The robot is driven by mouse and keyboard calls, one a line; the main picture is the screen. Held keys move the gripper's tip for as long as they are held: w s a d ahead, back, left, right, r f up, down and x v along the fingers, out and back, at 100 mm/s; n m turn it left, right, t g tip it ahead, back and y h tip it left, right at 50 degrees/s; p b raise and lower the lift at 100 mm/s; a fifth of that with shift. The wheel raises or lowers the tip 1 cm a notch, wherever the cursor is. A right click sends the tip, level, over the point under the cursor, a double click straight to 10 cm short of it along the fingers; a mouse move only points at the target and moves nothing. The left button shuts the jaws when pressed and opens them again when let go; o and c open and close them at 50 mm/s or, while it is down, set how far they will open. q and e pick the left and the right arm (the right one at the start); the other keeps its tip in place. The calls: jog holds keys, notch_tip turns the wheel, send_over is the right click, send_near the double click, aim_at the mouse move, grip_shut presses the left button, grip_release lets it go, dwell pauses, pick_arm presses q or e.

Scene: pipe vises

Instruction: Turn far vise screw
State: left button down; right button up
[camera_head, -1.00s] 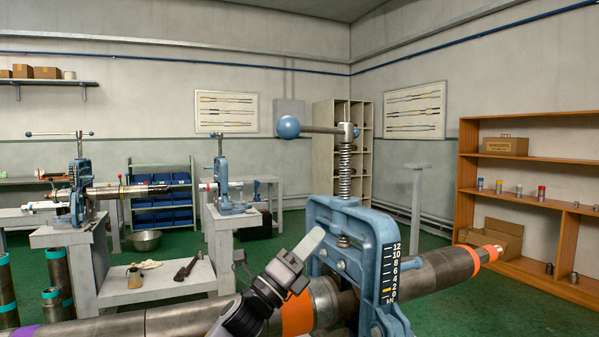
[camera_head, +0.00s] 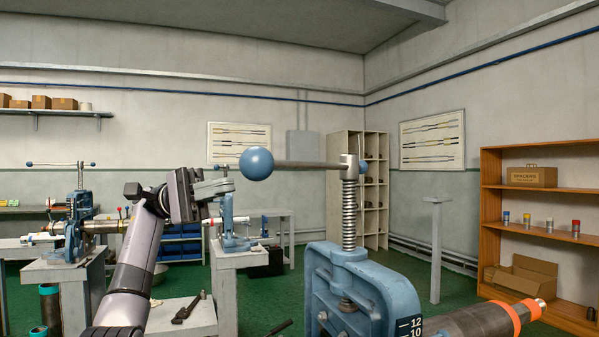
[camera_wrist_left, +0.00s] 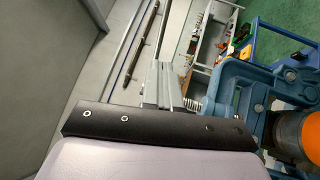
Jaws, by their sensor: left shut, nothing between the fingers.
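A large blue vise (camera_head: 360,290) stands close to me, right of centre in the head view. Its upright threaded screw (camera_head: 349,215) carries a horizontal bar (camera_head: 305,165) with a big blue ball (camera_head: 257,164) on its left end and a smaller one at the right. My left gripper (camera_head: 226,187) is shut and empty, left of and slightly below the big ball, apparently not touching it. In the left wrist view the blue vise (camera_wrist_left: 240,88) is at the right. Two smaller blue vises, one left (camera_head: 77,215) and one nearer the middle (camera_head: 228,215), stand further back. My right gripper is out of view.
A pipe (camera_head: 475,328) with an orange band (camera_head: 515,318) passes through the close vise. Grey benches (camera_head: 65,275) carry the back vises. An orange shelf (camera_head: 490,215) stands at the right. The air above the bar is free.

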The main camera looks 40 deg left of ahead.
pick_arm(q)
jog(key=x, duration=1.3)
jog(key=shift+d+m+b, duration=0.25)
jog(key=shift+m+b, duration=0.05)
jog(key=shift+d, duration=0.15)
